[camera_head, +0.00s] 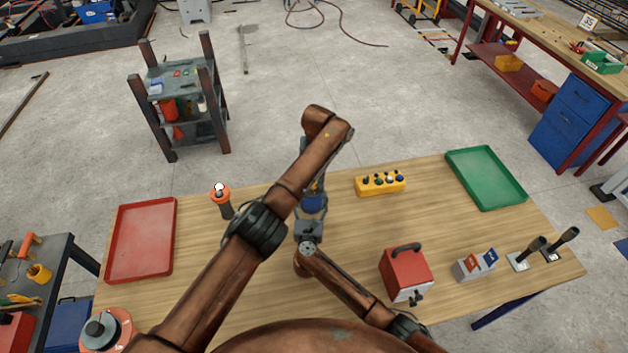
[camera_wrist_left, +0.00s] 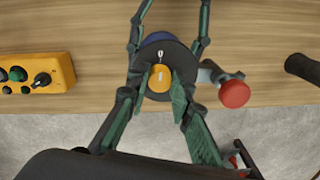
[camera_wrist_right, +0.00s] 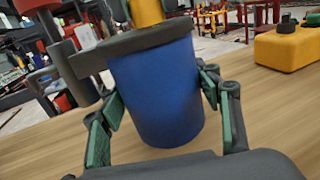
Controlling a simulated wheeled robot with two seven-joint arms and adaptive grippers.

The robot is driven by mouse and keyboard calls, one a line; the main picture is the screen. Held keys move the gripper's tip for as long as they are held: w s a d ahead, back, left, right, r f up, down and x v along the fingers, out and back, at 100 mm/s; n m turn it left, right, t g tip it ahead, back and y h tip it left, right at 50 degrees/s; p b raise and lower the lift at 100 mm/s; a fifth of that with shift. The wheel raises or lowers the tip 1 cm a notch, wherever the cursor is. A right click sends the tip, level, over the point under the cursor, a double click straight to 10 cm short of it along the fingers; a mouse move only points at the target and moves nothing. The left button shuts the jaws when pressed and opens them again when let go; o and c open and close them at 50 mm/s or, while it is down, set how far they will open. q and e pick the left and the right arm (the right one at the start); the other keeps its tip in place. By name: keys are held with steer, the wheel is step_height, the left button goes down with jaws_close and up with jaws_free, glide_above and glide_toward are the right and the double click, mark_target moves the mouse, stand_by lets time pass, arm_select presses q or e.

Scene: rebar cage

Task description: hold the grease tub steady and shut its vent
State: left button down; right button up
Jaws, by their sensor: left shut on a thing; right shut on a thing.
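The grease tub is a blue cylinder (camera_wrist_right: 155,90) with a dark round lid (camera_wrist_left: 155,57); it stands on the wooden table, and in the head view (camera_head: 314,203) the arms partly cover it. A yellow vent cap (camera_wrist_left: 160,80) with a white mark sits on the lid. A red knob (camera_wrist_left: 234,93) on a grey arm sticks out beside the lid. My left gripper (camera_wrist_left: 161,85) is over the lid, shut on the yellow cap. My right gripper (camera_wrist_right: 160,100) is shut around the blue body, one finger each side.
A yellow button box (camera_head: 380,184) stands right of the tub, a dark-handled tool with an orange top (camera_head: 222,199) left. A red tray (camera_head: 140,240), a green tray (camera_head: 487,178) and a red case (camera_head: 406,268) lie farther out.

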arm_select(q)
steer(key=shift+w+r, duration=0.1)
arm_select(e)
steer(key=shift+f, duration=0.1)
arm_select(q)
steer(key=c, duration=1.7)
jaws_free()
steer(key=r, duration=1.2)
steer(key=shift+d, duration=0.3)
arm_select(e)
steer(key=o, duration=1.9)
arm_select(q)
steer(key=shift+f, duration=0.1)
arm_select(e)
steer(key=shift+o, duration=0.2)
